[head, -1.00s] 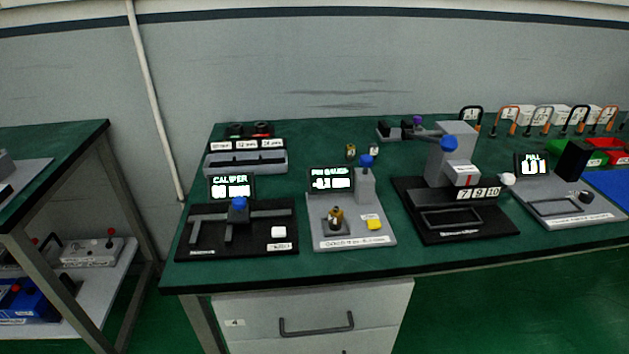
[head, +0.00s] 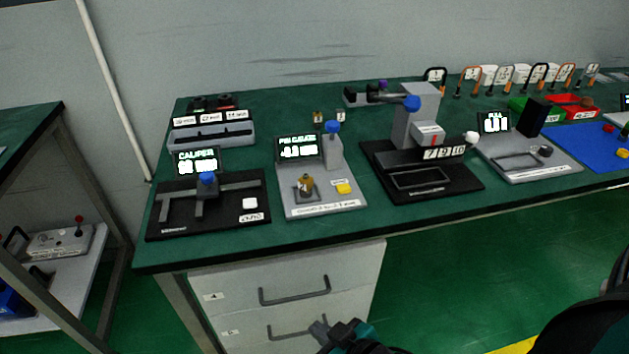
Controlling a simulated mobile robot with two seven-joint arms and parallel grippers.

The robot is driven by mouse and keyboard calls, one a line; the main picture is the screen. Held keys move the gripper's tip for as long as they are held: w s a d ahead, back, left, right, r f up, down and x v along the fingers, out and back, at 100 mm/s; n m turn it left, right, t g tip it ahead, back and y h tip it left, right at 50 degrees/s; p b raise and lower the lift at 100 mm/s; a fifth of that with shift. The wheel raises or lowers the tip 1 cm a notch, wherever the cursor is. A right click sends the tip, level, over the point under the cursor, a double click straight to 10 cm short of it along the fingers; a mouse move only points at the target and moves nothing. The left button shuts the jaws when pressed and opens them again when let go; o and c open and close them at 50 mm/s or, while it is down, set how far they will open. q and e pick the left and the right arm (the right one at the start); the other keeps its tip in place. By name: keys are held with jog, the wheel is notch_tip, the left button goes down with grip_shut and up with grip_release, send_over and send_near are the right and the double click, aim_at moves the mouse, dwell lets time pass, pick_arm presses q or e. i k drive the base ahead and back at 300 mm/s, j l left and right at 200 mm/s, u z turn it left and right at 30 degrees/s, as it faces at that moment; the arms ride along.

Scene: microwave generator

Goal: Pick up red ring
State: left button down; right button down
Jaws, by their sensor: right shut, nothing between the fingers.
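A small red item (head: 226,99), which may be the red ring, lies behind the labelled grey tray (head: 212,137) at the back left of the green bench. It is too small to make out its shape. A dark item (head: 200,104) sits to its left. My right gripper (head: 322,330) shows at the bottom edge, in front of the drawers and well below and apart from the bench top. It is shut and empty. My left gripper is out of view.
A black caliper station (head: 212,215), a grey pin gauge station (head: 325,202) and a black station with a grey column (head: 435,184) line the bench front. A red bin (head: 571,110) and blue mat (head: 590,150) are at right. Some green bench top is free between stations.

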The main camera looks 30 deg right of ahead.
aim_at(608, 128)
jog(key=z, duration=2.4)
jog(key=i+l+z, duration=0.1)
jog(key=i+l+u, duration=0.1)
jog(key=i+l, duration=0.25)
jog(key=i+l+u, duration=0.1)
jog(key=i+l, duration=0.2)
jog(key=i+l+u, duration=0.1)
jog(key=i+l, duration=0.2)
jog(key=l, duration=0.15)
jog(key=i+l+u, duration=0.1)
jog(key=i+l, duration=0.2)
jog(key=i+l+u, duration=0.1)
jog(key=i+l, duration=0.15)
jog(key=l, duration=0.3)
jog(key=i+l+u, duration=0.15)
jog(key=l, duration=0.3)
jog(key=i, duration=0.1)
